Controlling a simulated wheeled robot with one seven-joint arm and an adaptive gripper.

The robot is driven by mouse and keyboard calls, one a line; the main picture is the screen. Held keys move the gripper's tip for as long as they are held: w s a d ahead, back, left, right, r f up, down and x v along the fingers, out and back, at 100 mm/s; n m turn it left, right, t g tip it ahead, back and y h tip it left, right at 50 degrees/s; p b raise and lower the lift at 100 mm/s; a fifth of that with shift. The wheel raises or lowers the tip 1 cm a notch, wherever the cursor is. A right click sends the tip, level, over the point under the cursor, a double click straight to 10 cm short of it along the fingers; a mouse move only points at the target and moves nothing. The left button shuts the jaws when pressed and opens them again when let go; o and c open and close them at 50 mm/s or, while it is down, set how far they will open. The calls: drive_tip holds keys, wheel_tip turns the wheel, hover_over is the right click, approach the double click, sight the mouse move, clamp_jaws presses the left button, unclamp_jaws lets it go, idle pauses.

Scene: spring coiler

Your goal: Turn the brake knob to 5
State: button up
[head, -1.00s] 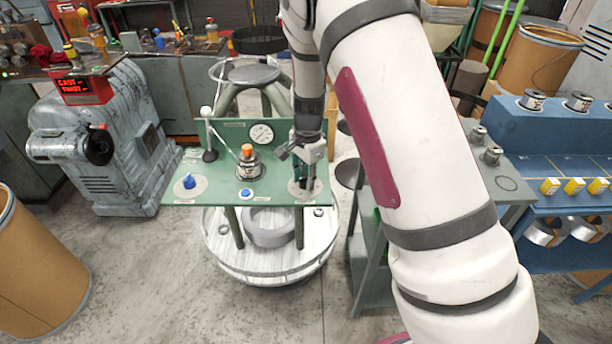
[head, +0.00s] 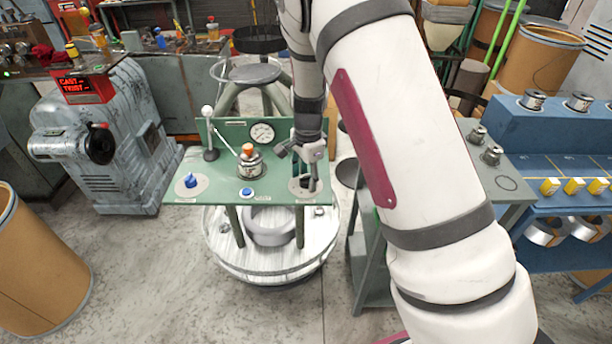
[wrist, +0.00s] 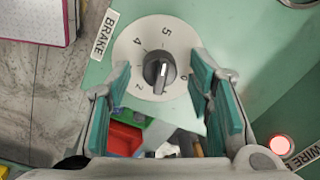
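The brake knob (wrist: 159,72) is dark grey with a white line along its top. It sits on a pale round dial (wrist: 187,45) beside a "BRAKE" label (wrist: 104,34) in the wrist view. The 5 is at the dial's top, the 4 to its left and the 2 at lower left. The white line runs nearly upright in the picture, its lower end below the knob's middle. My gripper (wrist: 161,73) is open, one finger on each side of the knob, with gaps showing. In the head view my gripper (head: 309,184) is over the dial (head: 296,191) at the panel's right end.
The green panel (head: 220,196) also bears a white-knobbed lever (head: 207,112), a gauge (head: 262,133), an orange-topped part (head: 248,151), a blue knob (head: 190,181) and a blue button (head: 246,192). A lit red button (wrist: 281,146) is at lower right in the wrist view.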

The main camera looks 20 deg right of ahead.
sight(307, 181)
wheel_tip(307, 181, up, 12)
drive_tip(key=shift+s, duration=0.4)
idle(0.3)
drive_tip(key=s+r+n+t+y, duration=0.1)
drive_tip(key=s+r+n+t, duration=0.1)
drive_tip(key=s+r+n, duration=0.95)
drive_tip(key=s+r+n+t+h, duration=0.1)
drive_tip(key=s+r+n, duration=0.2)
drive_tip(key=s, duration=1.7)
drive_tip(key=shift+r+n+t, duration=0.15)
drive_tip(key=shift+n+t, duration=0.25)
drive_tip(key=shift+n, duration=0.15)
